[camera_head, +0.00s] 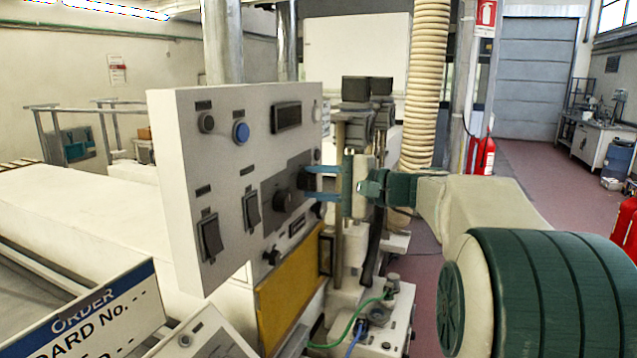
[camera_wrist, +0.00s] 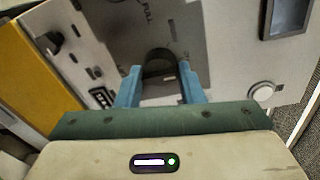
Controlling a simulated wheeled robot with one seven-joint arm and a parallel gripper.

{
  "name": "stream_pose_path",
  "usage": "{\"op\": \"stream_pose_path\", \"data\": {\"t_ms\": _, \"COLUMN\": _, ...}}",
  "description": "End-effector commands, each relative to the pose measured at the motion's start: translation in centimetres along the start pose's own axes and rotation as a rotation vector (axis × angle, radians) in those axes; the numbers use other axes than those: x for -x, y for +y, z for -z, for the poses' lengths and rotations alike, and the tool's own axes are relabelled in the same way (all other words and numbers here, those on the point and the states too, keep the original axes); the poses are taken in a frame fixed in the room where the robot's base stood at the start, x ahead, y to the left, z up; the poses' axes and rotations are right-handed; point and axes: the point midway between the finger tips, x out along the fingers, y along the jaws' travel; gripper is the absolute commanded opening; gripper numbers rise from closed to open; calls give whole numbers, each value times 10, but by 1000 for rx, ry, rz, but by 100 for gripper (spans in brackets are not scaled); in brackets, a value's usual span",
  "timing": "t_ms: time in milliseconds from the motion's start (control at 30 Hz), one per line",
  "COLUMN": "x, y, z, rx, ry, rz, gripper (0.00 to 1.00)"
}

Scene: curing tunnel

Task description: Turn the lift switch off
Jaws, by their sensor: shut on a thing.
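A light grey control panel (camera_head: 228,165) carries several controls with labels too small to read, so I cannot tell which is the lift switch. A dark round knob (camera_head: 285,201) sits on a darker plate at its right side. My gripper (camera_head: 307,184) reaches in from the right, its blue fingers at this knob. In the wrist view the fingers (camera_wrist: 160,76) are on either side of the knob (camera_wrist: 159,60), shut on it. "FULL" is printed on the plate above. Two dark rocker switches, one at lower left (camera_head: 209,237) and one nearer the knob (camera_head: 251,209), are untouched.
A blue button (camera_head: 241,132) and a dark display (camera_head: 287,116) are higher on the panel. A small knob (camera_head: 272,256) sits below, near a yellow panel (camera_head: 288,290). A ribbed hose (camera_head: 425,80) hangs behind my arm. Open floor (camera_head: 540,175) lies at right.

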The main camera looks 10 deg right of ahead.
Motion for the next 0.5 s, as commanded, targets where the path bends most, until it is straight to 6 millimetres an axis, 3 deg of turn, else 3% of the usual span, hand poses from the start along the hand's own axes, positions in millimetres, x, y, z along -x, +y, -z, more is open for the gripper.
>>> {"op": "stream_pose_path", "data": {"t_ms": 33, "x": 1, "y": -3, "z": 0, "rx": 4, "ry": 2, "rz": 5, "gripper": 40}}
{"op": "stream_pose_path", "data": {"t_ms": 100, "x": 0, "y": -3, "z": 0, "rx": 4, "ry": 2, "rz": 5, "gripper": 55}}
{"op": "stream_pose_path", "data": {"t_ms": 500, "x": 9, "y": 0, "z": 1, "rx": 3, "ry": 2, "rz": 2, "gripper": 55}}
